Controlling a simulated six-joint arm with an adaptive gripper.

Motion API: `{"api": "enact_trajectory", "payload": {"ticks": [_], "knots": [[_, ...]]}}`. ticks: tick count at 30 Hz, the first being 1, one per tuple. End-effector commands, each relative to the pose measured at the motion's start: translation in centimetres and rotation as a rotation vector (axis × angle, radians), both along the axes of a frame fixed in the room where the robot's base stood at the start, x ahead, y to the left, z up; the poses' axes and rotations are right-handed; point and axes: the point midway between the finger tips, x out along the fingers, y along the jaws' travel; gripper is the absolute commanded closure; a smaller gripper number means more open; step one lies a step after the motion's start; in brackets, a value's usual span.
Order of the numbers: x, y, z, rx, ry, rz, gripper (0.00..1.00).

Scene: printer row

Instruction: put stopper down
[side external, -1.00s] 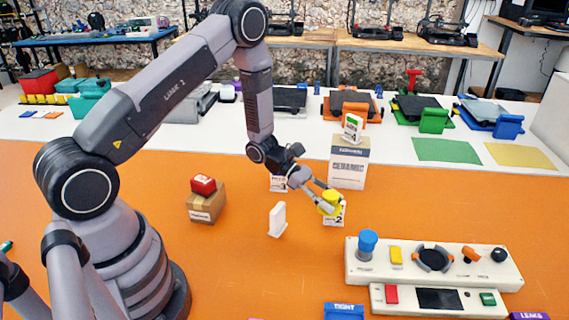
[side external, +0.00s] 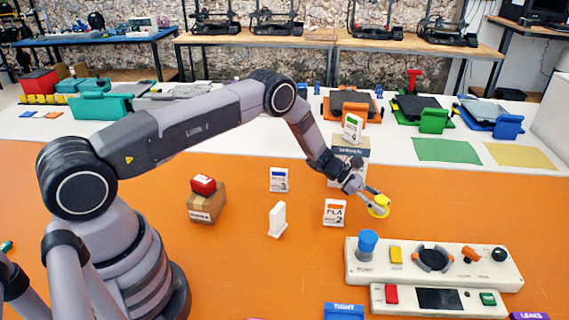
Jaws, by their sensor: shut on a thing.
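The stopper looks to be the yellow round piece (side external: 380,207) at the end of my arm, right of the PLA 2 card. My gripper (side external: 374,201) is shut on it and reaches down from the upper left. The yellow piece is low over the orange table (side external: 150,280); I cannot tell whether it touches the surface. The fingers hide part of its upper side.
The PLA card (side external: 334,212) stands left of my gripper, and a labelled box with a green-marked card (side external: 352,127) on top stands behind. A white control panel (side external: 435,262) lies in front. A white upright plate (side external: 277,220) and a brown box with a red piece (side external: 203,186) stand left. Orange table right of my gripper is clear.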

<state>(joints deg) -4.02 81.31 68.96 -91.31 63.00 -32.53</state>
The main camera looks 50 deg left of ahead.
Motion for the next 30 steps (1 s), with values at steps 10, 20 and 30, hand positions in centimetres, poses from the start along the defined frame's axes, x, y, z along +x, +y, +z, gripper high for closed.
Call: {"api": "enact_trajectory", "payload": {"ticks": [10, 20, 30], "knots": [[0.4, -0.1, -3.5, -0.001, -0.001, 0.0, 1.0], [0.4, -0.1, -3.7, -0.001, -0.001, 0.0, 1.0], [0.4, -0.1, -3.7, -0.001, -0.001, 0.0, 0.4]]}}
